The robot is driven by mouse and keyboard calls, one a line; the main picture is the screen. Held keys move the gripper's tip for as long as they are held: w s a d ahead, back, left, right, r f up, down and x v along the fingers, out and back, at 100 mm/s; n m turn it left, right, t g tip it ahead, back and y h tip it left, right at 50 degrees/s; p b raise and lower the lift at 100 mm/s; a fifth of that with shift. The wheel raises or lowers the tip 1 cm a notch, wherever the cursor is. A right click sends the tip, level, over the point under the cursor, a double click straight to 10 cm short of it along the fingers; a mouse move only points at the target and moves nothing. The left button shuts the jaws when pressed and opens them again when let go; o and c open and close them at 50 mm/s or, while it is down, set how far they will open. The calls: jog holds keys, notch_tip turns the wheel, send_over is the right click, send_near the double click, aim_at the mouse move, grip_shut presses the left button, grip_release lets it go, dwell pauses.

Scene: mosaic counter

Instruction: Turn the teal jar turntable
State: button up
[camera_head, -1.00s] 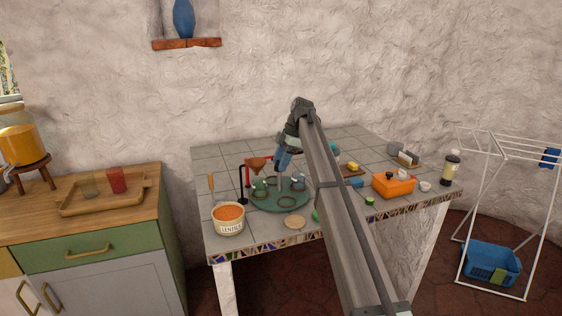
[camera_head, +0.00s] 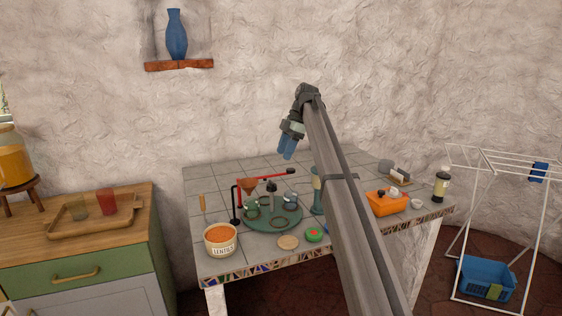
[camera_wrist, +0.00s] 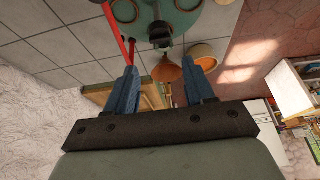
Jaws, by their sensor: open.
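The teal jar turntable (camera_head: 272,222) lies on the tiled counter in the head view, with a few small jars standing on it. In the wrist view part of the turntable (camera_wrist: 182,22) shows at the top edge, partly cut off. My gripper (camera_head: 287,152) is raised above the counter, up and slightly right of the turntable in the head view, and apart from it. In the wrist view my gripper (camera_wrist: 160,84) has its two blue fingers spread apart with nothing held between them.
A lentils tub (camera_head: 222,247), a wooden disc (camera_head: 288,242) and a green-rimmed lid (camera_head: 315,235) lie at the counter's front. A copper funnel (camera_head: 247,184) on a stand is beside the turntable. An orange box (camera_head: 388,203) stands right. The back-left tiles are clear.

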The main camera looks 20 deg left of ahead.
aim_at(272, 183)
jog(key=shift+w+d+r, duration=0.2)
jog(key=shift+r, duration=0.45)
jog(key=shift+s+a, duration=0.1)
jog(key=shift+c, duration=0.3)
jog(key=s+a+m+t, duration=0.1)
jog(key=s+m+t, duration=0.1)
jog(key=s, duration=1)
jog(key=w+a+f+m+t, duration=0.1)
jog(key=w+f+m, duration=0.1)
jog(key=f+m, duration=0.2)
jog(key=w+f+m+t, duration=0.2)
jog(key=w+f+m, duration=0.1)
jog(key=m, duration=0.3)
jog(key=w+a+f+m+t, duration=0.1)
jog(key=w+f+m, duration=0.1)
jog(key=f+m, duration=0.3)
jog(key=shift+w+a+f+m, duration=0.3)
jog(key=shift+f+m, duration=0.1)
jog(key=shift+m, duration=0.1)
